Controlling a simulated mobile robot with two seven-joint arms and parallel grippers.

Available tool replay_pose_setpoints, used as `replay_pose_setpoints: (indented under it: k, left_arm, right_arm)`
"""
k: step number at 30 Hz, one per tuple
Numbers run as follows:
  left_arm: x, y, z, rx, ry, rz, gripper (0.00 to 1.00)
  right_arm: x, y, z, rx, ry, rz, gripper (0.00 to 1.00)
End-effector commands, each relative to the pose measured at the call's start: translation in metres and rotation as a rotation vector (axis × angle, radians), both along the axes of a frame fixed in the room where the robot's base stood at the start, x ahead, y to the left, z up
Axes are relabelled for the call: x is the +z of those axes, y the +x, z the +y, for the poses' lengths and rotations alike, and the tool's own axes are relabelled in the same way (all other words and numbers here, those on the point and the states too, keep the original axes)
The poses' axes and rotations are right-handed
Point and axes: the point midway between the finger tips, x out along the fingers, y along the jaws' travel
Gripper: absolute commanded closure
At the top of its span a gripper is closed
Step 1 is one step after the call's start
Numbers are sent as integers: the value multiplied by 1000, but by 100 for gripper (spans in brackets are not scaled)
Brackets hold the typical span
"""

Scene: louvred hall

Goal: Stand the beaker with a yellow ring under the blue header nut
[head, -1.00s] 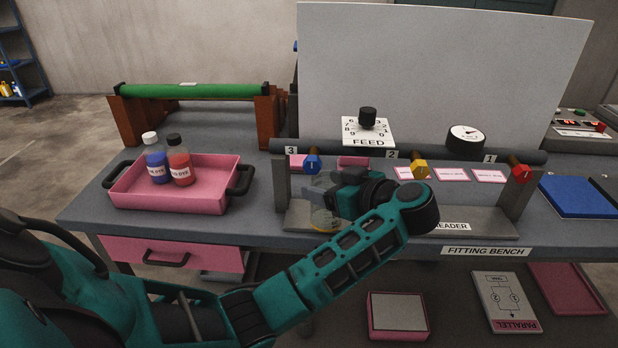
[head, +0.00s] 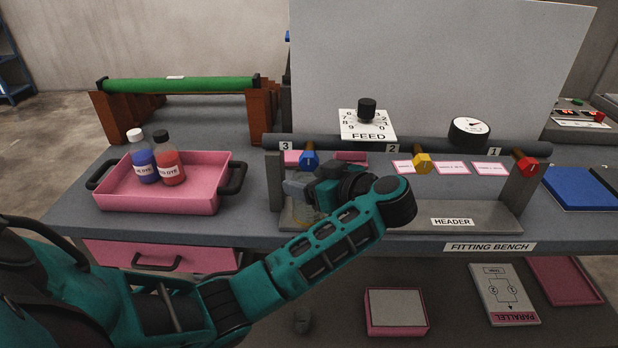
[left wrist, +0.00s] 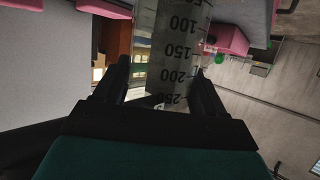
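The blue header nut (head: 309,160) hangs on the dark header pipe by the 3 label. My left gripper (head: 300,190) is just below it, over the header's grey base. Clear glass with a yellow ring, the beaker (head: 305,217), shows faintly beneath the gripper, low over the base. My arm partly hides it, and I cannot tell whether it touches the base. In the left wrist view the beaker (left wrist: 172,50), with its black volume marks, lies between the two fingers (left wrist: 163,85), which appear to press its sides. My right gripper is in neither view.
A yellow nut (head: 422,164) and a red nut (head: 528,164) sit further right on the pipe. A pink tray (head: 195,205) with a blue and a red dye bottle stands left. An upright (head: 275,185) of the header is close left of the gripper.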

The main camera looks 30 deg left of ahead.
Motion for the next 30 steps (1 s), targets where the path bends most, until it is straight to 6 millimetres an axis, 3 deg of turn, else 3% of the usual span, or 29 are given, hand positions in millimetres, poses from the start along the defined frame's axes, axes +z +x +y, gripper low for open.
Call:
replay_pose_setpoints:
  k: [7,16,20,30]
  left_arm:
    - [0,0,0,-1,0,-1,6]
    - [4,0,0,-2,1,-4,6]
    - [9,-3,-16,-3,-3,-2,6]
    - [32,-19,-80,-4,-6,0,6]
  right_arm:
    - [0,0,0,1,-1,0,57]
    - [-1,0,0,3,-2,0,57]
    - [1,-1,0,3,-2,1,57]
    - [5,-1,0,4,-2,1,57]
